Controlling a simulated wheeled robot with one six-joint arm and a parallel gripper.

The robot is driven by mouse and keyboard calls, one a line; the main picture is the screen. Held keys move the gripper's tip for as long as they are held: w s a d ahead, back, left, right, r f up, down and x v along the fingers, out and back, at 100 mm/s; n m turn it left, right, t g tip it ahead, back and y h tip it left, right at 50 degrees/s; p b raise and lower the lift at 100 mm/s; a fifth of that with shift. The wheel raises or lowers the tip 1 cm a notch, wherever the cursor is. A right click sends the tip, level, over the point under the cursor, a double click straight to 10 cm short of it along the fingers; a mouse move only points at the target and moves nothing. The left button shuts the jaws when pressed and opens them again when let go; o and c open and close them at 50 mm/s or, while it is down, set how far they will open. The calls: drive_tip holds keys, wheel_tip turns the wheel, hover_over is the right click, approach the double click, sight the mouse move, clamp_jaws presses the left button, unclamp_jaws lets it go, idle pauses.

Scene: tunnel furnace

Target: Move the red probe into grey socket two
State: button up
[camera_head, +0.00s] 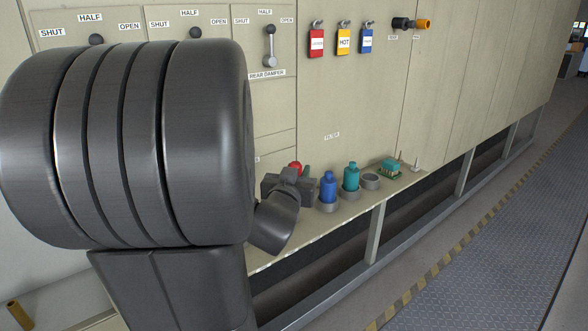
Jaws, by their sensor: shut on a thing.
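The red probe (295,166) shows only as a small red top between the jaws of my gripper (289,183). My gripper is shut on it, at the left of the row on the ledge. The probe's lower part is hidden by my gripper, so I cannot tell whether it sits in a socket or is held above the ledge. To its right, a blue probe (328,188) and a teal probe (351,177) stand upright in grey sockets. Farther right is an empty grey socket (371,182). No socket number is readable.
A green block (391,170) and small metal pegs (415,164) stand farther right on the narrow ledge (290,247). Red (316,42), yellow (343,41) and blue (366,40) tags hang on the wall above. My arm hides much of the left side.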

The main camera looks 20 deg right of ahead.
drive_tip(key=w+a+f, duration=0.2)
drive_tip(key=w, duration=0.3)
drive_tip(key=w+a+f, duration=0.2)
drive_tip(key=w, duration=0.4)
idle(0.6)
drive_tip(key=shift+s+f, duration=0.1)
drive_tip(key=shift+f, duration=0.1)
idle(0.7)
drive_tip(key=shift+f+b, duration=0.5)
drive_tip(key=shift+b, duration=0.15)
